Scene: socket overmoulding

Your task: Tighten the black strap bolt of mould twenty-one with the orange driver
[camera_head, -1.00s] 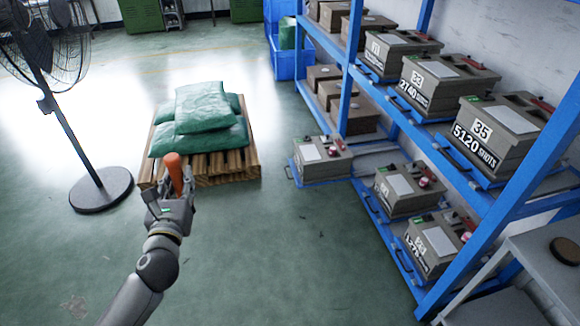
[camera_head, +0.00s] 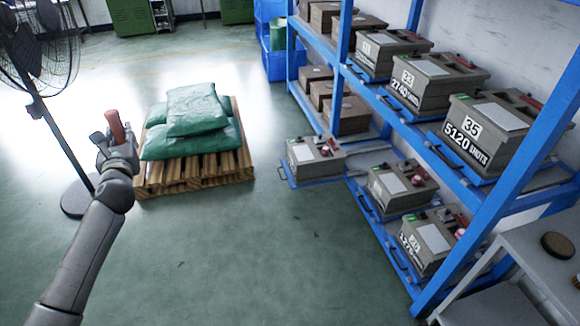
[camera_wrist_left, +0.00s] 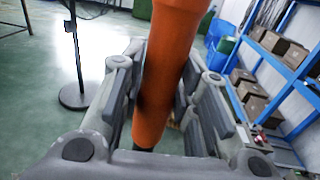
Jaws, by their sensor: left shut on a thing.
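The orange driver (camera_head: 116,127) stands up out of my left gripper (camera_head: 118,146), at the left of the head view. In the left wrist view the orange driver (camera_wrist_left: 165,65) is between the closed fingers of my left gripper (camera_wrist_left: 162,100). The driver is well away from the moulds. Mould twenty-one cannot be told for sure, as the lower labels are too small. One grey mould (camera_head: 316,160) sits on a pulled-out blue tray; two more (camera_head: 400,188) (camera_head: 432,243) stand on lower trays. No black strap bolt can be made out. My right gripper is not in view.
The blue rack (camera_head: 478,232) fills the right side, with more moulds (camera_head: 482,132) on its upper shelf. A pallet (camera_head: 215,174) with green sacks stands near my left gripper. A fan (camera_head: 45,125) stands at left. The floor (camera_head: 240,260) between is clear.

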